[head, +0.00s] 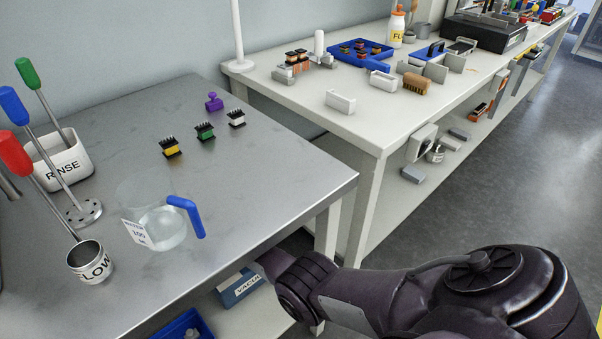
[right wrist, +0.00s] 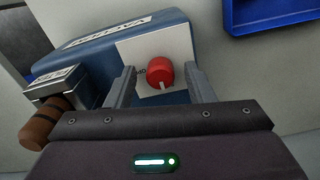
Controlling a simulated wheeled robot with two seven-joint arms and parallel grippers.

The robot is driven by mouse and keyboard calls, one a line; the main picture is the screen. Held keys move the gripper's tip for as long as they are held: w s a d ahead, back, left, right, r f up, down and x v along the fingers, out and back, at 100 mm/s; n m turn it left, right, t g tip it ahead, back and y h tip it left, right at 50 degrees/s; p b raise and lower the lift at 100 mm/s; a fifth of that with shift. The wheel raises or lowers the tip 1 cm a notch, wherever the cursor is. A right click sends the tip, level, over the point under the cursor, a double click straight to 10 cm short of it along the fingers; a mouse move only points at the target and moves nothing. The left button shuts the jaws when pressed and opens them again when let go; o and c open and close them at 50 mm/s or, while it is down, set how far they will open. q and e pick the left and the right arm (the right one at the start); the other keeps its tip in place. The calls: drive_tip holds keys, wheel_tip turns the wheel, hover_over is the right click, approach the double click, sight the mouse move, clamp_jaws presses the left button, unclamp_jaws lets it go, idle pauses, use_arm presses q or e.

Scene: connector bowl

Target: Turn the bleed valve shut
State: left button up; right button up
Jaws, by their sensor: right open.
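The bleed valve shows in the right wrist view as a round red knob (right wrist: 160,71) with a white pointer mark at its lower edge. It sits on a white plate (right wrist: 183,48) on a blue box (right wrist: 85,48). The fingers of my right gripper (right wrist: 159,76) are open, one on each side of the knob, with gaps showing. In the head view the blue box (head: 238,288), lettered "VACU", is on the shelf under the steel table. My right arm reaches in there, and its gripper is hidden. My left gripper is not in view.
In the right wrist view a brown ribbed cylinder (right wrist: 48,122) on a grey fitting stands left of my gripper. A blue tray (right wrist: 268,14) lies at upper right. The steel table (head: 120,290) overhangs the shelf and carries a glass beaker (head: 158,220).

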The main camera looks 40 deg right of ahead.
drive_tip(key=m, duration=0.1)
drive_tip(key=m+b, duration=0.1)
drive_tip(key=m, duration=0.3)
drive_tip(key=shift+a+f+b, duration=0.1)
drive_tip(key=shift+f+b, duration=0.15)
drive_tip(key=shift+b, duration=0.1)
drive_tip(key=m+b, duration=0.6)
drive_tip(key=m, duration=0.2)
drive_tip(key=shift+f, duration=0.1)
wheel_tip(320, 180, up, 8)
drive_tip(key=p, duration=0.3)
drive_tip(key=shift+r+p, duration=0.2)
drive_tip(key=shift+p, duration=0.1)
drive_tip(key=s+d+f+n+t+p, duration=0.1)
drive_tip(key=s+d+f+n+p, duration=0.1)
drive_tip(key=s+f+n+p, duration=1)
drive_tip(key=s+d+f+p, duration=0.1)
drive_tip(key=s+f+p, duration=0.1)
drive_tip(key=s, duration=0.8)
drive_tip(key=s+d+f+n+p, duration=0.1)
drive_tip(key=s+f+p, duration=0.2)
drive_tip(key=s, duration=0.8)
drive_tip(key=shift+s+n+p, duration=0.2)
drive_tip(key=shift+n+p, duration=0.1)
drive_tip(key=shift+p, duration=0.55)
